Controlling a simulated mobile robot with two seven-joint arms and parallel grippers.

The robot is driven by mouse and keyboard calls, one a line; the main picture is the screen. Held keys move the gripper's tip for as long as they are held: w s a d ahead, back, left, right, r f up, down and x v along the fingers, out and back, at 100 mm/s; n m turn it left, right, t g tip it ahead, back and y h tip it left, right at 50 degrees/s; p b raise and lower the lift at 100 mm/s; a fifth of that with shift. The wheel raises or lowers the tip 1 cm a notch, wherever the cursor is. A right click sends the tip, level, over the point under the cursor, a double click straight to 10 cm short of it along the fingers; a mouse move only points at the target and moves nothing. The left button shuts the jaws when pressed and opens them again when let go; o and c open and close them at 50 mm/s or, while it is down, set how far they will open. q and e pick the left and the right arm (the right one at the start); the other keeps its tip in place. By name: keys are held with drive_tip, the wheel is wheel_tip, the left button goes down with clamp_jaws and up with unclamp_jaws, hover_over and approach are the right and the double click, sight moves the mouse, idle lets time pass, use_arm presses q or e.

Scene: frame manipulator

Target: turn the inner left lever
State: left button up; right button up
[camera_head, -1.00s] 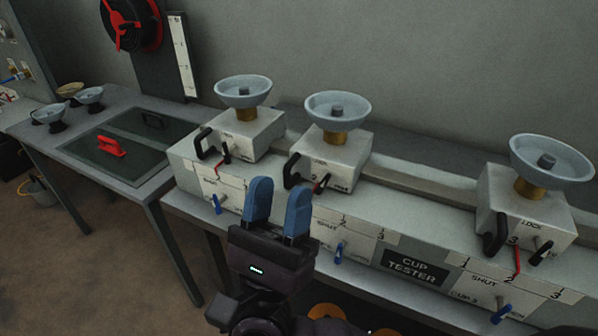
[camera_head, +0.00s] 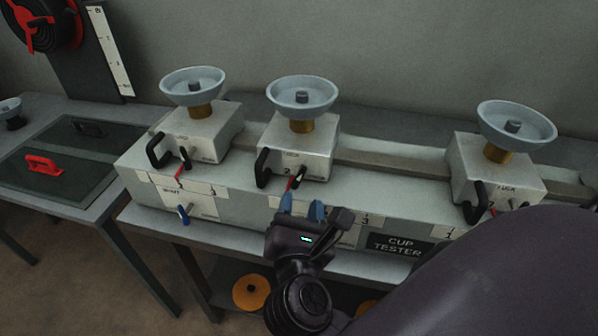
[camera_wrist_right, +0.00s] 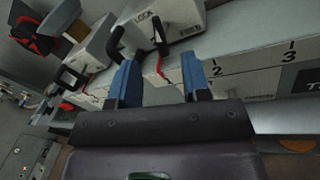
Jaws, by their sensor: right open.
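Three pale boxes with grey-blue cups stand along the tester: left (camera_head: 208,132), middle (camera_head: 309,150), right (camera_head: 503,165). Each front has a black side handle and a small lever with a red pointer. The left box's small lever (camera_head: 184,157) stands clear of my gripper. My right gripper (camera_head: 301,204) is open and empty, its blue fingers just below and in front of the middle box's lever (camera_head: 295,179). In the wrist view that lever (camera_wrist_right: 160,37) shows beyond the gap between the fingers. Contact is not visible. My left gripper is out of view.
A blue lever (camera_head: 184,214) is on the tester's left front; my gripper and arm hide part of the front. A CUP TESTER sign (camera_head: 400,246) is right of them. A red-handled dark panel (camera_head: 42,165) lies on the left table. An orange disc (camera_head: 251,292) sits below.

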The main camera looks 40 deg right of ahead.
sight(301, 178)
drive_tip(key=p+x, duration=0.1)
drive_tip(key=x, duration=0.5)
drive_tip(key=shift+w+d, duration=0.2)
drive_tip(key=shift+w, duration=0.1)
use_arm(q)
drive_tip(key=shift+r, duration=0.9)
use_arm(e)
drive_tip(key=shift+w+d, duration=0.4)
drive_tip(key=shift+w, duration=0.15)
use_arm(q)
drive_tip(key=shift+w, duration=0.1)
